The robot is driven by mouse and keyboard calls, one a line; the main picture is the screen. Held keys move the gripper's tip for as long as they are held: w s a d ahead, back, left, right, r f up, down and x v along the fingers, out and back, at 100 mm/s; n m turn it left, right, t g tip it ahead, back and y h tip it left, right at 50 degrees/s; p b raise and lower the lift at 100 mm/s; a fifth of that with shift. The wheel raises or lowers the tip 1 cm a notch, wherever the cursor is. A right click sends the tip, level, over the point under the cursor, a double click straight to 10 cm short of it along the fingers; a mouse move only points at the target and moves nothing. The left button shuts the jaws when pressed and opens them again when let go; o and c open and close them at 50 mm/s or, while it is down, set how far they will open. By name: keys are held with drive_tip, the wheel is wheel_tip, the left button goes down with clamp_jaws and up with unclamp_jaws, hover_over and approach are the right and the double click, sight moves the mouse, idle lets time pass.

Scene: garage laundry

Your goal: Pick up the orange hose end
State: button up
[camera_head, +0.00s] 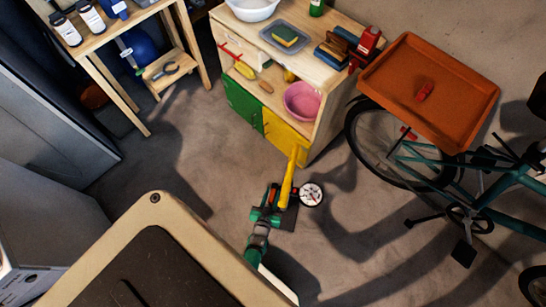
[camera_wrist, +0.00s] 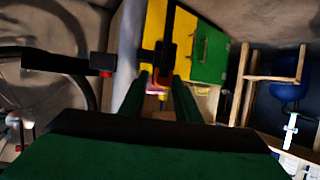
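A floor pump with a yellow barrel (camera_head: 287,184) and a round white gauge (camera_head: 312,194) stands on the floor in front of the cabinet. My green and black gripper (camera_head: 268,207) is close beside the pump in the head view. In the wrist view my gripper's two fingers (camera_wrist: 163,88) are apart, with a gap between the tips. The hose end is not clearly visible in the head view.
A wooden cabinet with green (camera_head: 243,104) and yellow (camera_head: 285,138) doors stands just behind the pump. A teal bicycle (camera_head: 430,168) is at the right, under an orange tray (camera_head: 455,112). A wooden shelf (camera_head: 150,72) is at the upper left. Bare floor lies left of the pump.

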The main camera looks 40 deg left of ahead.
drive_tip(key=shift+w+a+f, duration=0.25)
drive_tip(key=shift+w, duration=0.25)
drive_tip(key=shift+c, duration=0.3)
clamp_jaws()
drive_tip(key=shift+r, duration=0.1)
